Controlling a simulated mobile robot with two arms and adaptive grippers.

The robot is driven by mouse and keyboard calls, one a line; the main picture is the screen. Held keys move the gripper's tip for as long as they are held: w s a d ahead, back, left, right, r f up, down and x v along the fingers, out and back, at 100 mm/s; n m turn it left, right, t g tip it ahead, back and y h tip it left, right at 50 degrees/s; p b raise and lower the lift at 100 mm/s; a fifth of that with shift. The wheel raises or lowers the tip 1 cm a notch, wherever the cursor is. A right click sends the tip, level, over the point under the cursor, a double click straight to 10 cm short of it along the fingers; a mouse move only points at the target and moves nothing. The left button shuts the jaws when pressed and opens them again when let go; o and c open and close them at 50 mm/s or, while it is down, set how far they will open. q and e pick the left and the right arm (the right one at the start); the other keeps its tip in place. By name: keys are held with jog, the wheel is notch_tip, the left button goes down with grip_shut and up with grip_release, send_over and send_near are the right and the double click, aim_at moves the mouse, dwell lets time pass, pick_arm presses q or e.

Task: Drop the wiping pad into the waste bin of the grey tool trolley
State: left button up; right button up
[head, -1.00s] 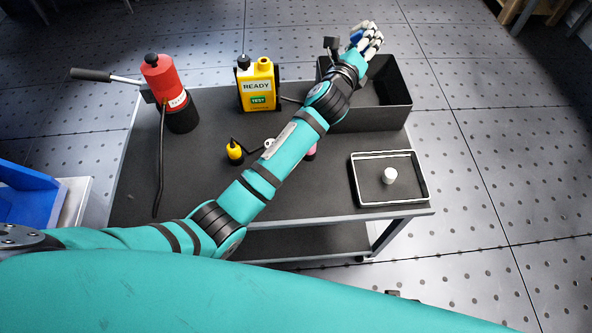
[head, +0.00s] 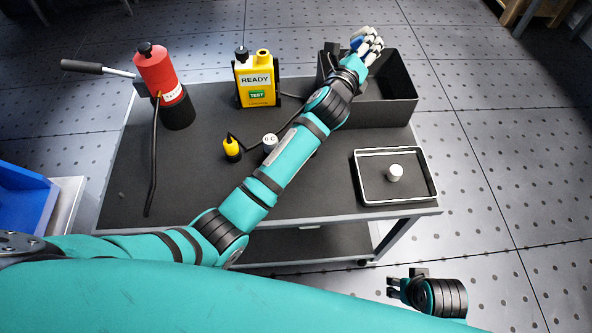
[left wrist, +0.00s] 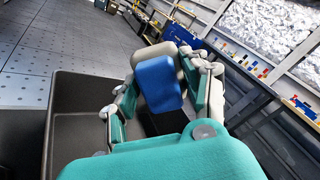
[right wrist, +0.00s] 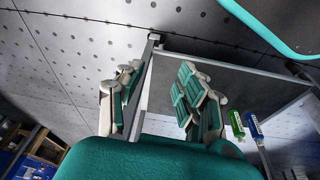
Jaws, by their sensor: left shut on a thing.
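The wiping pad, blue with a pale grey layer, is between the fingers of my left gripper (head: 368,45). It shows clearly in the left wrist view (left wrist: 158,84) and as a small blue patch in the head view (head: 357,42). My left gripper is shut on it, above the left part of the black open-topped waste bin (head: 393,113) at the back right of the grey tool trolley (head: 200,185). My right gripper (head: 391,287) is low, beside the trolley's front right corner. In the right wrist view its fingers (right wrist: 160,98) stand apart with nothing between them.
A red pump (head: 157,75) with a lever, a yellow tester (head: 256,80), a small yellow-black item (head: 231,149) and a white-topped cylinder (head: 269,142) stand on the trolley. A tray (head: 360,190) holds a white cylinder (head: 394,173). A blue bin (head: 22,197) is at left.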

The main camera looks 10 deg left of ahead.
pick_arm(q)
jog(key=shift+f, duration=0.25)
pick_arm(e)
jog(key=shift+v, duration=1.05)
jog(key=shift+w, duration=0.15)
pick_arm(q)
jog(key=o, duration=1.1)
jog(key=v, duration=1.2)
